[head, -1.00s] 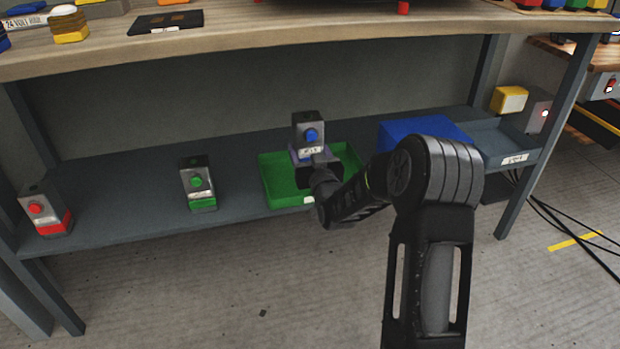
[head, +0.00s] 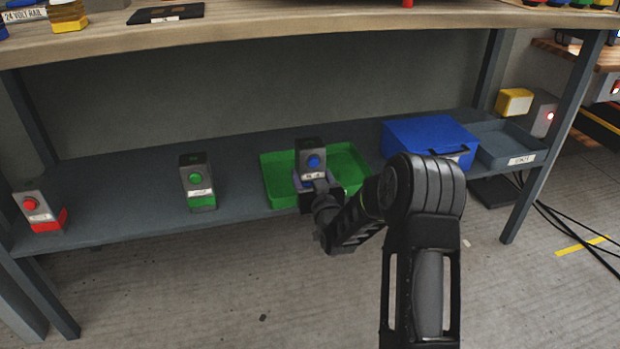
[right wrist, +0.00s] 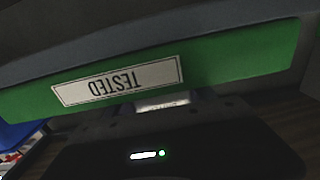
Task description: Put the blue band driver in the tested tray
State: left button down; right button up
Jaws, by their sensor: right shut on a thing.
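The blue band driver (head: 311,156) is a grey box with a blue button and a white label, upright in the head view. My right gripper (head: 318,188) is shut on its lower part from the front; the gripper hides the blue band for the most part. The driver is in front of the middle of the green tested tray (head: 347,163) in the picture; I cannot tell whether it touches the tray floor. In the right wrist view the tray's green front wall (right wrist: 235,58) shows its TESTED label upside down, close to the gripper. My left gripper is not in view.
The tray stands on a grey lower shelf (head: 125,200). A green-banded driver (head: 197,182) stands left of it, and a red-banded one (head: 40,210) is further left. A blue case (head: 430,142) and a grey tray (head: 520,157) are to the right. The bench top (head: 300,32) overhangs.

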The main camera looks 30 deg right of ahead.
jog(key=shift+r, duration=0.1)
jog(key=o, duration=1.8)
jog(key=shift+c, duration=0.2)
jog(key=shift+s+a, duration=0.1)
jog(key=shift+s, duration=0.15)
jog(key=p+v, duration=0.3)
jog(key=v, duration=0.8)
jog(key=shift+s, duration=0.25)
jog(key=shift+a, duration=0.15)
